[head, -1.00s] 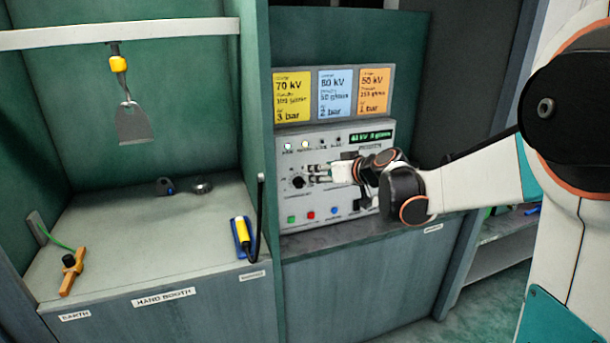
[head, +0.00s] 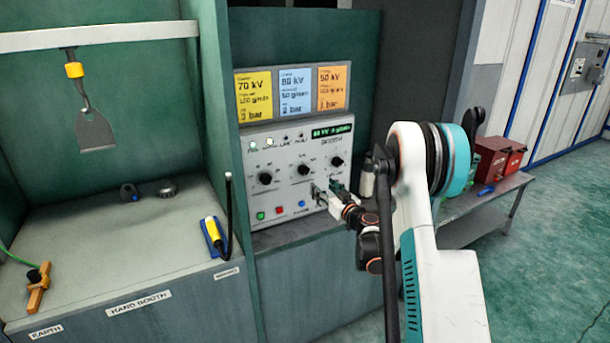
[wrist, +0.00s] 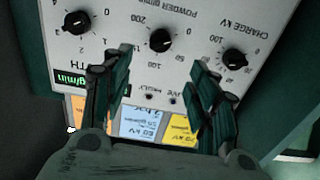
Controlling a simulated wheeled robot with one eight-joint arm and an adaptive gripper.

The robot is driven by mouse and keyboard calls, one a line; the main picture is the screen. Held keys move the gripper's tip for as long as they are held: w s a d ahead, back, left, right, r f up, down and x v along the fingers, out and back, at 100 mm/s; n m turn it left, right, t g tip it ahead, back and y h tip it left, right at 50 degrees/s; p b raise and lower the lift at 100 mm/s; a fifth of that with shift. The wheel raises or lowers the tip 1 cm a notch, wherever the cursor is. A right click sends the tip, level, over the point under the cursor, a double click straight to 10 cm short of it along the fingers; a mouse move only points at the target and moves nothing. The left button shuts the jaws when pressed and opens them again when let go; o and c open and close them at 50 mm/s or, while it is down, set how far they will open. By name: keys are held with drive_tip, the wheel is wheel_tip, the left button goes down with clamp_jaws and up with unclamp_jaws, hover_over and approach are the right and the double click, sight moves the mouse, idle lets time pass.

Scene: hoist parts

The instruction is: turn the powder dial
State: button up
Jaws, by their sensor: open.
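The powder dial (head: 303,169) is the black middle knob of three on the grey control panel (head: 262,140). In the wrist view, which shows the panel upside down, the powder dial (wrist: 160,40) has a scale up to 200. My gripper (head: 320,194) is open and empty in front of the panel, below and right of the dial in the head view. In the wrist view my gripper's (wrist: 160,58) two fingers stand apart, with the dial showing between and just beyond their tips. I see no contact with it.
The charge dial (head: 264,178) and a third dial (head: 337,161) flank it. A green readout (head: 332,130) sits above; coloured cards (head: 295,92) stand over the panel. Small buttons (head: 281,210) line its lower edge. A hand booth (head: 100,225) with a hanging plate (head: 94,130) is left.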

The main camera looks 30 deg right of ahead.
sight(306, 173)
drive_tip(key=w, duration=0.4)
drive_tip(key=w+b, duration=0.1)
drive_tip(key=w, duration=0.3)
drive_tip(key=w+b, duration=0.1)
drive_tip(key=w, duration=0.4)
drive_tip(key=shift+a, duration=0.25)
drive_tip(key=shift+c, duration=0.6)
drive_tip(key=c, duration=1)
